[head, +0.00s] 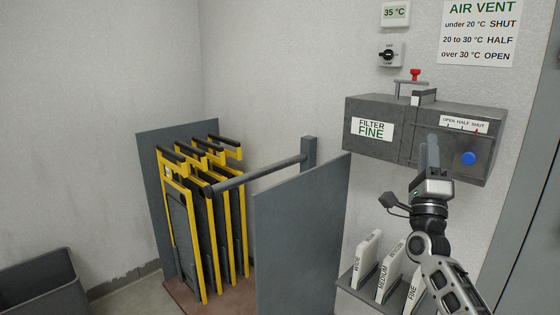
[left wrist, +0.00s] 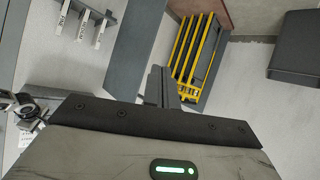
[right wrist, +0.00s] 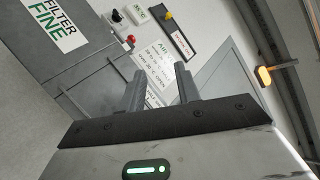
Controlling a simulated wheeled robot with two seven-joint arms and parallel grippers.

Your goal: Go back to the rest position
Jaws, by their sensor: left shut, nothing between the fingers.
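My right gripper (head: 430,158) is raised in front of the grey filter box (head: 375,143), overlapping its right half in the head view. In the right wrist view its two fingers (right wrist: 160,85) stand apart with nothing between them. My left gripper is outside the head view. In the left wrist view its fingers (left wrist: 161,87) are together and empty, with the plate rack beyond them. I cannot tell whether the right fingers touch the box.
Yellow-framed plates (head: 205,225) stand in a rack between grey panels (head: 300,230). A shelf holds white filters, including MEDIUM (head: 389,275). The box has a blue button (head: 468,158) and a red-topped handle (head: 415,74). A grey bin (head: 45,280) stands at left. An amber lamp (right wrist: 264,76) glows.

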